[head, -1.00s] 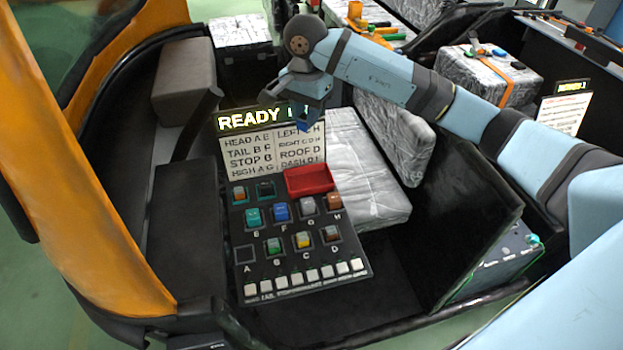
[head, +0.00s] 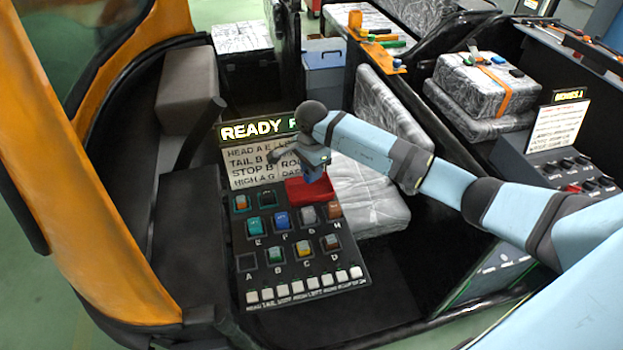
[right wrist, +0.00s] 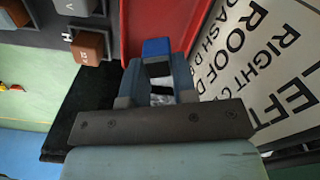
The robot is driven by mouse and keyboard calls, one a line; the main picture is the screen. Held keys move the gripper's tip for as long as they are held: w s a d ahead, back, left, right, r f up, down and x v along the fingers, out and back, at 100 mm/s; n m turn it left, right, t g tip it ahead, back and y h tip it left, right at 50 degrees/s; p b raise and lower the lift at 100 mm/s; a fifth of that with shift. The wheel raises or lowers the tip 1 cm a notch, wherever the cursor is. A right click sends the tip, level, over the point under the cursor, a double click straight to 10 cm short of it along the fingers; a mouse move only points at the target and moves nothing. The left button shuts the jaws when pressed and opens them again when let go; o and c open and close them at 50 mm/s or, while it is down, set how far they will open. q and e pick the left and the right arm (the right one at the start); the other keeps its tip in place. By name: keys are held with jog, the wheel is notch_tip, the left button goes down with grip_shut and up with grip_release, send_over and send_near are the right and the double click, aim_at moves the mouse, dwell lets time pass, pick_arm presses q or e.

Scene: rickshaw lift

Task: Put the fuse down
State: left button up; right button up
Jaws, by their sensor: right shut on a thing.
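My right gripper (head: 313,168) is over the red tray (head: 297,194) at the upper right of the fuse panel (head: 262,283). In the right wrist view my right gripper (right wrist: 156,62) is shut on a blue fuse (right wrist: 156,47), held between its fingertips. The red tray (right wrist: 160,15) shows just beyond the fuse there. I cannot tell whether the fuse touches the tray floor. In the head view the arm hides part of the tray and the fuse is hard to make out. My left gripper is not in view.
Several coloured fuses, such as a teal one (head: 255,226), sit in the panel slots. Slot A (head: 246,262) looks empty. A label board (head: 252,170) under a READY sign stands behind the tray. A wrapped seat (head: 370,200) lies right of the panel.

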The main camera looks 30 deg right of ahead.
aim_at(311, 191)
notch_tip(311, 191, down, 4)
jog(key=shift+f, duration=0.25)
jog(key=shift+f, duration=0.2)
jog(key=o, duration=0.6)
